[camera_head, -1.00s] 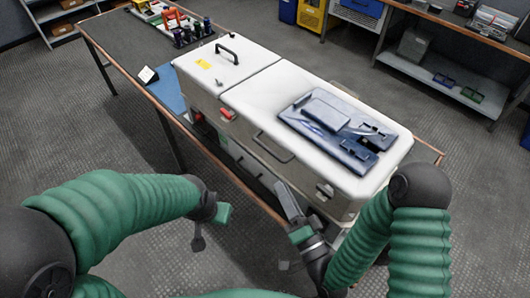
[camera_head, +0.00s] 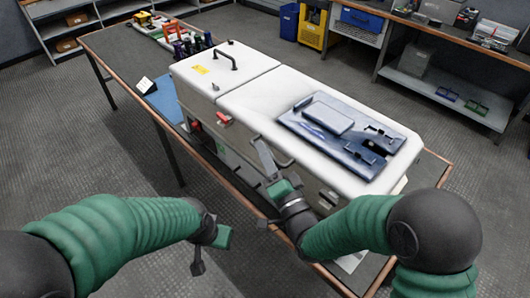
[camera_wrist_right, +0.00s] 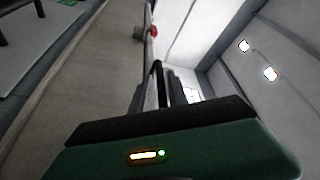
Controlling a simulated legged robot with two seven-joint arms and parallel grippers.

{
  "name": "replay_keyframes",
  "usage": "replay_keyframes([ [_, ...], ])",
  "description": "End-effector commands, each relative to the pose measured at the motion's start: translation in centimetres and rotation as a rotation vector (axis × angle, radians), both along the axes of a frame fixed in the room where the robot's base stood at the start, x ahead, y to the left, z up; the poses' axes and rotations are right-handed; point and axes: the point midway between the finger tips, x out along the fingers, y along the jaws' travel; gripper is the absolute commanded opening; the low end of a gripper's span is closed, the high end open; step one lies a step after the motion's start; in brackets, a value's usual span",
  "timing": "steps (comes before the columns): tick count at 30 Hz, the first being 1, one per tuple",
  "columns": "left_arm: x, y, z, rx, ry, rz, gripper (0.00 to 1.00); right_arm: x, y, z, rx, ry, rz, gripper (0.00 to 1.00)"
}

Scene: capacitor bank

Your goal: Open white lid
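The long white box on the table has two white lids, both shut. The smaller lid (camera_head: 222,68) at the left has a dark handle (camera_head: 226,57) on top. The larger lid (camera_head: 268,92) at the right carries a blue-grey panel (camera_head: 343,132). A dark handle (camera_head: 284,160) is on the front side below the larger lid. My right gripper (camera_head: 262,152) is at that front side, close to this handle; contact is unclear. Its fingers (camera_wrist_right: 170,88) look close together in the wrist view. My left gripper (camera_head: 208,254) hangs before the table, away from the box.
Red latches (camera_head: 222,117) sit on the box front; one also shows in the wrist view (camera_wrist_right: 151,32). Dark bottles (camera_head: 193,45) and a small white card (camera_head: 145,85) are at the table's left part. Shelves and a workbench (camera_head: 440,85) stand behind.

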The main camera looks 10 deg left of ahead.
Motion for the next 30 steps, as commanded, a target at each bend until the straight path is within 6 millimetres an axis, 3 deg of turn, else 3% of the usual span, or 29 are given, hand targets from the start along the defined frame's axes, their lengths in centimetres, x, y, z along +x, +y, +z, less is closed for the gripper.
replay_keyframes([
  [7,-0.02,-0.01,-0.03,0.0,0.001,0.0,0.36,0.09,0.19,-0.07,-0.003,0.002,0.0,0.2],
  [12,-0.02,-0.01,-0.03,0.0,0.001,0.0,0.36,0.1,0.18,-0.1,-0.003,0.002,0.0,0.0],
  [30,-0.01,-0.01,-0.04,0.0,0.0,0.0,0.36,0.09,0.22,-0.33,-0.004,0.006,0.003,0.0],
])
